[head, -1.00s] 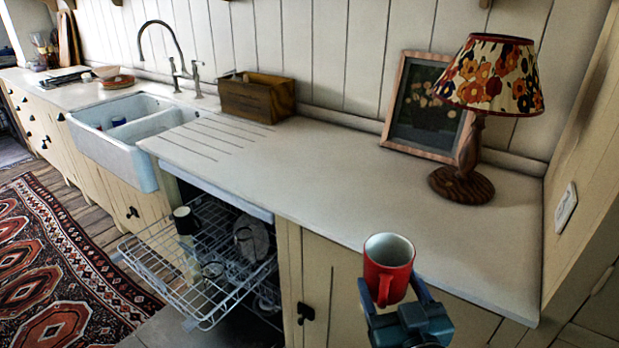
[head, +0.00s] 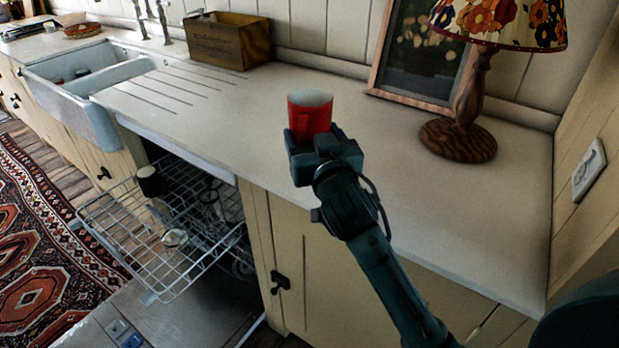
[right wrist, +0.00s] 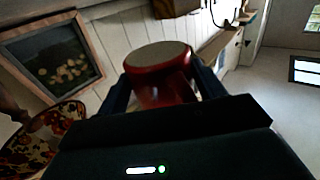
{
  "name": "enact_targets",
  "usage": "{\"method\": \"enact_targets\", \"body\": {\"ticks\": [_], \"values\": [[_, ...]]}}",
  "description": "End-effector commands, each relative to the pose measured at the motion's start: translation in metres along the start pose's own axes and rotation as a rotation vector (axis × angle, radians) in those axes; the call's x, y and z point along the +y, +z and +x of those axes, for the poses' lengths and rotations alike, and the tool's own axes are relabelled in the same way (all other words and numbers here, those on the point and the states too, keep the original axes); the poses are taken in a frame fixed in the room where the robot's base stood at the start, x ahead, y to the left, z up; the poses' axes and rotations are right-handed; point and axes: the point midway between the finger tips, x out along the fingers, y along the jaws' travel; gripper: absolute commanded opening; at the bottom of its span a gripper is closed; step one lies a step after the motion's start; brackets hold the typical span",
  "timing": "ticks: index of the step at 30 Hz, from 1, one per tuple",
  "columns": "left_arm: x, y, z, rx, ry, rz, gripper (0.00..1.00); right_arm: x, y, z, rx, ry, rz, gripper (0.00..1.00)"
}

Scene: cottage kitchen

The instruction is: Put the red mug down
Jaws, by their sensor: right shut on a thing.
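The red mug (head: 310,113) is upright in the head view, over the pale worktop (head: 250,128) left of the lamp. My right gripper (head: 318,146) is shut on the mug. Whether the mug's base touches the worktop is hidden behind the gripper. In the right wrist view the mug (right wrist: 160,82) sits between the two fingers (right wrist: 163,92), with its rim showing. My left gripper is not in view.
A lamp (head: 468,110) and a framed picture (head: 420,55) stand right of the mug. A wooden box (head: 228,42) stands at the back left. Grooves and a white sink (head: 85,85) lie further left. A dishwasher rack (head: 165,240) is pulled out below. The worktop around the mug is clear.

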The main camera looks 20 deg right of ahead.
Motion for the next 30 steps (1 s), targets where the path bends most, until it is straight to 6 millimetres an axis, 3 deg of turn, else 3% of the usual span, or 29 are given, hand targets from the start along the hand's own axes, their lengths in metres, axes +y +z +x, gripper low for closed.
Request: {"method": "enact_targets", "body": {"ticks": [3,10,18,30], "values": [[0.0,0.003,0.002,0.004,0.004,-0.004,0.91,-0.001,0.025,0.0,-0.004,-0.001,-0.002,0.37],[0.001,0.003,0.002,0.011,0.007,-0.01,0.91,-0.001,0.049,0.0,-0.001,0.0,-0.001,0.37],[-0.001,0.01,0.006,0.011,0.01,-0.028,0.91,-0.001,0.089,-0.001,-0.001,0.0,-0.002,0.37],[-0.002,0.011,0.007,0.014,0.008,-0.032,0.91,-0.001,0.094,-0.001,0.001,0.0,-0.001,0.37]]}}
